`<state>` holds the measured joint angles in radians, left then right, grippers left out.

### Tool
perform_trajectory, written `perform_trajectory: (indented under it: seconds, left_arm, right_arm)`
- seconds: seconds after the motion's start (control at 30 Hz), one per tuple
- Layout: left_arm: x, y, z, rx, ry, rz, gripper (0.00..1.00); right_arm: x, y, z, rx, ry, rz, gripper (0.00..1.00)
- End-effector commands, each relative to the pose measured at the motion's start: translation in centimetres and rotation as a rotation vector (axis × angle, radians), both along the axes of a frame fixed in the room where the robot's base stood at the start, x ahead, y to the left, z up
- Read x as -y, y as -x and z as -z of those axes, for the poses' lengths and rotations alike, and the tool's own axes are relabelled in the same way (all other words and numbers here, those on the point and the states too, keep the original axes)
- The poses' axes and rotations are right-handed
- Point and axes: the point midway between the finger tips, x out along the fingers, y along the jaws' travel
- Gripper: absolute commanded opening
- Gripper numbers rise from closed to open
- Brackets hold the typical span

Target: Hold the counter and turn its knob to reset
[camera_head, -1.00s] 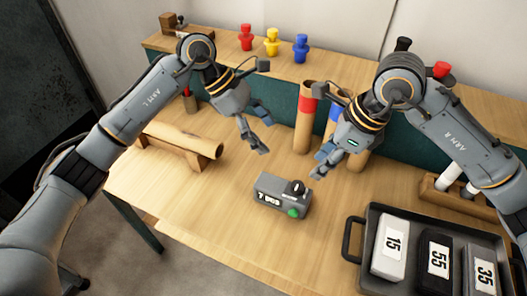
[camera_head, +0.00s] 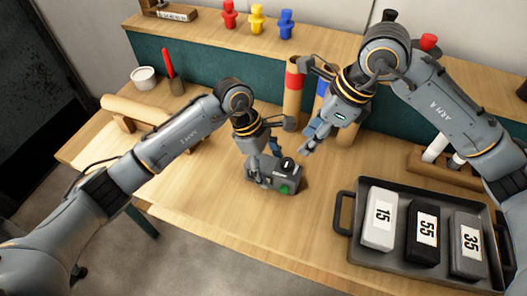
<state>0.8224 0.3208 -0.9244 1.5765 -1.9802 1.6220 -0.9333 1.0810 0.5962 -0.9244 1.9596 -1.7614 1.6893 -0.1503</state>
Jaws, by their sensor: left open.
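The counter (camera_head: 283,181), a small grey box with a white number window and a green button, sits on the wooden table. Its black knob (camera_head: 288,163) is on top at the right. My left gripper (camera_head: 262,170) is down at the counter's left end, jaws open, with its fingers around or just beside the body; contact cannot be told. The gripper hides part of the counter's left side and number window. My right gripper (camera_head: 307,146) hovers above and to the right of the knob, apart from it; its finger gap is unclear.
A dark tray (camera_head: 345,228) with white, black and grey blocks stands at the right. Cardboard tubes (camera_head: 292,95) stand behind the counter. A roll on a stand (camera_head: 130,109) lies at the left. The table in front of the counter is clear.

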Motion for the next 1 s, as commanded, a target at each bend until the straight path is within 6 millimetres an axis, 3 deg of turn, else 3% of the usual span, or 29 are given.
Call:
perform_trajectory:
  seconds: [0.2, 0.5, 0.83, 0.93, 1.0]
  left_arm:
    - [0.6, 0.2, 1.5, 0.0, 0.001, 0.001, 0.78]
    - [0.6, 0.2, 1.6, 0.001, 0.001, 0.001, 0.76]
    - [0.6, 0.2, 1.6, 0.0, 0.001, 0.0, 0.09]
    - [0.6, 0.2, 1.6, 0.0, 0.001, 0.0, 0.08]
    - [0.6, 0.2, 1.6, 0.0, 0.001, 0.0, 0.08]
  right_arm:
    - [0.0, 0.0, 0.0, 0.0, 0.0, 0.0, 0.38]
    - [0.0, 0.0, 0.0, 0.0, 0.0, 0.0, 0.38]
    - [0.0, 0.0, 0.0, 0.0, 0.0, 0.0, 0.38]
    - [0.0, 0.0, 0.0, 0.0, 0.001, 0.004, 0.54]
    - [-0.1, 0.2, -0.1, -0.001, 0.007, 0.024, 0.54]
